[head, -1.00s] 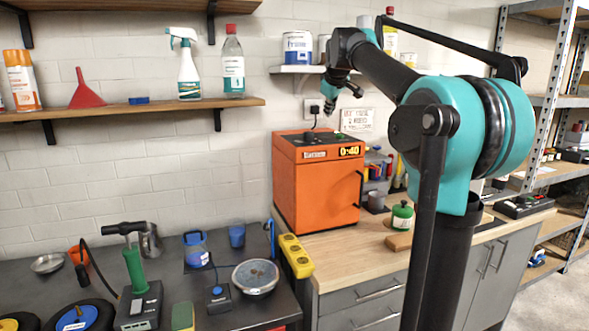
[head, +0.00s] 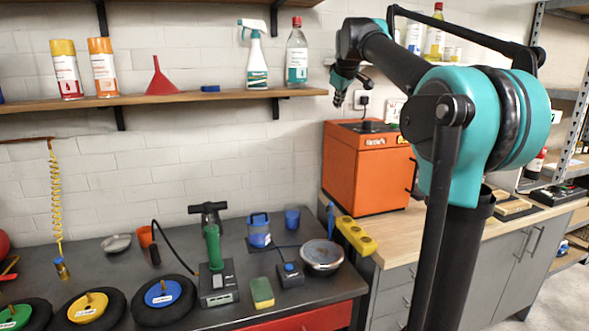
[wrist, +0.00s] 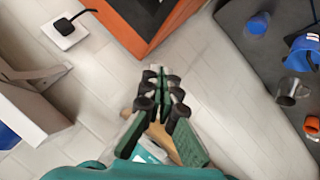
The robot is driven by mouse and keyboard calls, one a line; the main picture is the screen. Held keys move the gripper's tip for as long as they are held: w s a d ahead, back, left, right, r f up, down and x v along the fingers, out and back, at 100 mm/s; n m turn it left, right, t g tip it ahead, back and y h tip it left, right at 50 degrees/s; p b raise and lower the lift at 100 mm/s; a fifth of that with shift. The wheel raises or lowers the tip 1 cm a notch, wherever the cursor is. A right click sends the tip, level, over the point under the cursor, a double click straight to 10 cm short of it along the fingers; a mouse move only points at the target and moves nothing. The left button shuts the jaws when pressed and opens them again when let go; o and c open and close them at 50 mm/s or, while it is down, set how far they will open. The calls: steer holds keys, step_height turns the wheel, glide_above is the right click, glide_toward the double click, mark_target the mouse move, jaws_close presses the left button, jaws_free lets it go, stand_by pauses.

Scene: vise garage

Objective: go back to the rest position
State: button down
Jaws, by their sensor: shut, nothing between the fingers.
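My gripper (head: 338,98) hangs from my raised, folded arm in the head view, in front of the white brick wall and upper left of the orange oven (head: 366,165). In the wrist view my gripper (wrist: 160,74) has its dark green fingers together at the tips, with nothing between them. The oven also shows at the top of the wrist view (wrist: 138,28). The gripper appears clear of everything around it.
A wall shelf (head: 180,98) with spray cans and bottles is at the left. A wooden counter and metal shelving stand right.

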steer(key=s+d+f+m+g, duration=0.1)
steer(key=s+f, duration=0.4)
steer(key=f, duration=0.3)
steer(key=s+f+m+g, duration=0.1)
steer(key=s+f+m, duration=0.1)
steer(key=s+f, duration=0.5)
steer(key=s+d+f+m, duration=0.1)
steer(key=s+f, duration=0.1)
steer(key=f, duration=0.8)
steer(key=s+d+f+m+g, duration=0.1)
steer(key=s+f+m+g, duration=0.2)
steer(key=s+f, duration=2.1)
steer(key=s+m, duration=0.2)
steer(key=s, duration=0.1)
steer(key=shift+d+f, duration=0.2)
steer(key=shift+f, duration=0.15)
steer(key=c, duration=2.3)
jaws_free()
